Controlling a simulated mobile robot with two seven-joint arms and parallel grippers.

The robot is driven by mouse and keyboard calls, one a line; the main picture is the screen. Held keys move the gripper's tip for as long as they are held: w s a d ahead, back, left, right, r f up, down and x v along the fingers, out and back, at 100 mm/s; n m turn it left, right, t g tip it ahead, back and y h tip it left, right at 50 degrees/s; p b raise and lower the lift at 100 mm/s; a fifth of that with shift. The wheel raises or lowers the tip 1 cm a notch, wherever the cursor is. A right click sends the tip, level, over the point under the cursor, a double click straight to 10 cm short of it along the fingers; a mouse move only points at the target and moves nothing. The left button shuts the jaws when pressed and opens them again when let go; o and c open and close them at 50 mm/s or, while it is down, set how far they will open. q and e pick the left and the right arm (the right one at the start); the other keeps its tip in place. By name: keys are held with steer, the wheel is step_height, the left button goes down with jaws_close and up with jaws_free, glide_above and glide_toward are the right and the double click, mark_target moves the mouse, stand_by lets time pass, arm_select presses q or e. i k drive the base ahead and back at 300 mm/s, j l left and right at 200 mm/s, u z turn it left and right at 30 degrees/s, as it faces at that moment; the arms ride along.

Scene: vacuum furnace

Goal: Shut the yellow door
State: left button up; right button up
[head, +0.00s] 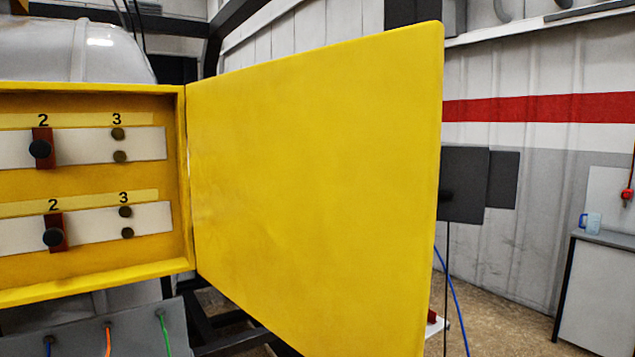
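The yellow door (315,185) stands wide open in the head view. It is hinged on the right side of a yellow box (182,185) and swings out to the right, its inner face towards me. The box's inside is exposed, with two rows of white strips marked 2 and 3. Each strip carries a red block with a black knob (39,149) and dark round studs. The box's left part is cut off by the picture's edge. Neither of my grippers shows in this view.
A grey panel (95,335) with blue, orange and green cables sits below the box. Dark framework shows under the door. At the right are dark flat panels (464,185) on a thin pole and a bench (610,238) with a blue mug (592,222).

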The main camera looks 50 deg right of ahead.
mark_target(315, 173)
steer(key=l, duration=0.8)
steer(key=k+l, duration=0.1)
steer(key=l, duration=0.7)
